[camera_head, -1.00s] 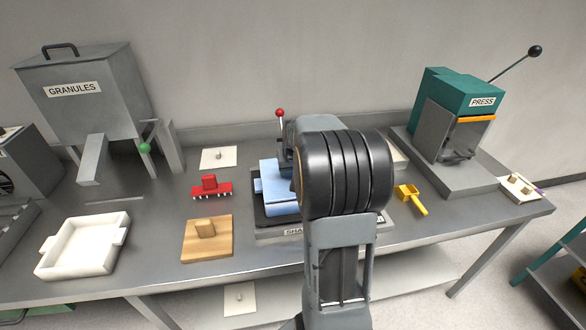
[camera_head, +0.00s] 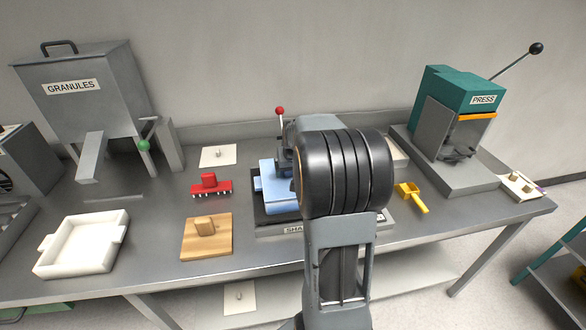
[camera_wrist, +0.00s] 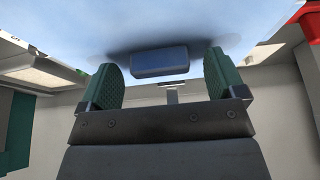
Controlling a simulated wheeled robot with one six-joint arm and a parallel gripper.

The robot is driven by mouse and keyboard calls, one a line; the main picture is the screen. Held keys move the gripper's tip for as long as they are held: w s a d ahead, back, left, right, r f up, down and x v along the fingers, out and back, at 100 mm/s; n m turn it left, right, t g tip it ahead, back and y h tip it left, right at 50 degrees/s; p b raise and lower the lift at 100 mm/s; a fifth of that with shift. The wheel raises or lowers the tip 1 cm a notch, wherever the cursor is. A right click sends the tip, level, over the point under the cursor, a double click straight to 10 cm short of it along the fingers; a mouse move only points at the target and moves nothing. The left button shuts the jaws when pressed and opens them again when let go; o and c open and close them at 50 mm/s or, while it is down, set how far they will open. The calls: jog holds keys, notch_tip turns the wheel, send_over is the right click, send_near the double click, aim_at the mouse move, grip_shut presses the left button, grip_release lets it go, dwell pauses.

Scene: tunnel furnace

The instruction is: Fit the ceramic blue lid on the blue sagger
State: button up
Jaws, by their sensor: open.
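A light blue box-like piece, the blue sagger (camera_head: 277,190), stands on the dark plate of the shaker, partly hidden by my arm. A small blue tab sticks out on its left. I cannot tell in the head view whether the blue lid is a separate piece there. In the wrist view a broad pale blue surface (camera_wrist: 205,22) fills the top, with a darker blue block (camera_wrist: 160,62) on it, probably the lid's handle. My gripper (camera_wrist: 160,75) is open, its green fingers on either side of that block with gaps. In the head view my arm hides the gripper.
The shaker (camera_head: 270,231) carries a red-knobbed lever behind. A red brush-like tool (camera_head: 210,185), a wooden block on a board (camera_head: 207,243) and a white tray (camera_head: 82,246) lie left. A yellow scoop (camera_head: 412,197) and the press (camera_head: 457,115) stand right. The granules hopper (camera_head: 85,100) is back left.

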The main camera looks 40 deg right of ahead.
jog(key=v, duration=1.4)
jog(key=shift+b, duration=0.35)
jog(key=shift+w, duration=0.1)
jog(key=s+a+f+n, duration=0.1)
jog(key=s+a+f, duration=0.2)
jog(key=a, duration=0.3)
jog(key=s+a+f+n+y, duration=0.1)
jog(key=s+a+f+n, duration=0.1)
jog(key=s+a, duration=0.3)
jog(key=s+a+f+n+y, duration=0.1)
jog(key=s+a+f, duration=0.3)
jog(key=a, duration=0.5)
jog(key=shift+s+a+f+n, duration=0.15)
jog(key=shift+s+f+n, duration=0.15)
jog(key=shift+f+n, duration=0.25)
